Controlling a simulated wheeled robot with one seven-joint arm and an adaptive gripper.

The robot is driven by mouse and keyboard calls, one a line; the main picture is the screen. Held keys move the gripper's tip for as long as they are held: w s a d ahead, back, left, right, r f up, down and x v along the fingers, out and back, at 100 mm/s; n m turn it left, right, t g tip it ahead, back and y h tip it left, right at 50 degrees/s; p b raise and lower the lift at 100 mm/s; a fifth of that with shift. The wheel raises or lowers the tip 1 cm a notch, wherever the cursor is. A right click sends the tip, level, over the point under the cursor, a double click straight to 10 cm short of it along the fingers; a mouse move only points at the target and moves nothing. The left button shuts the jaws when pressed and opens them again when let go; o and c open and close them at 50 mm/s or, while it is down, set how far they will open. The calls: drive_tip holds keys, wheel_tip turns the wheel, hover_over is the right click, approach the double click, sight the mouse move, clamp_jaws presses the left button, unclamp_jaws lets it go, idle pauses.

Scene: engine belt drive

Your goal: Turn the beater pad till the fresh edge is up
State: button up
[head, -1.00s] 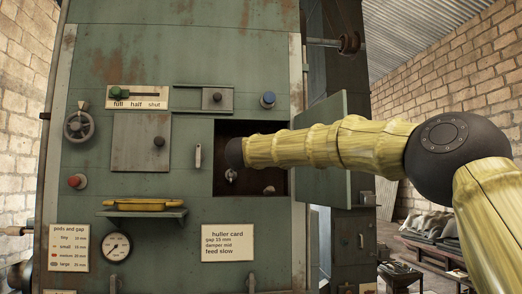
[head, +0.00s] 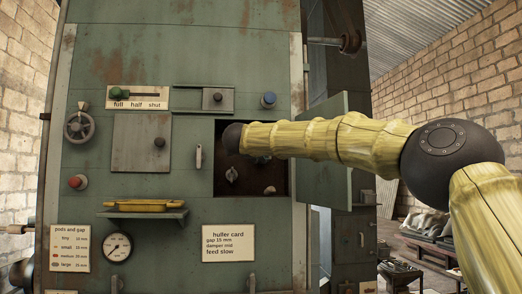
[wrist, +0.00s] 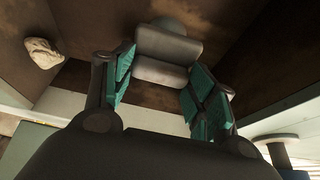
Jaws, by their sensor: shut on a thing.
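The beater pad (wrist: 165,72) looks like a grey bar with rounded edges in the wrist view, with two faces showing and a ridge between them. A rounded grey part shows behind it. My gripper (wrist: 161,82) has teal-padded fingers on either side of the pad and is shut on it. I cannot tell which edge is the fresh one. In the head view my arm reaches into the dark opening (head: 222,187) of the green machine, and my fingers cannot be made out clearly there.
An open green door (head: 326,150) stands at the opening's right, close to my arm. A pale lump (wrist: 42,53) lies inside, left in the wrist view. A shelf (head: 147,213) with a yellow tool is to the left.

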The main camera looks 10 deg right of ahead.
drive_tip(key=shift+f, duration=0.1)
drive_tip(key=o, duration=1)
drive_tip(key=shift+d, duration=0.1)
drive_tip(key=v, duration=1.2)
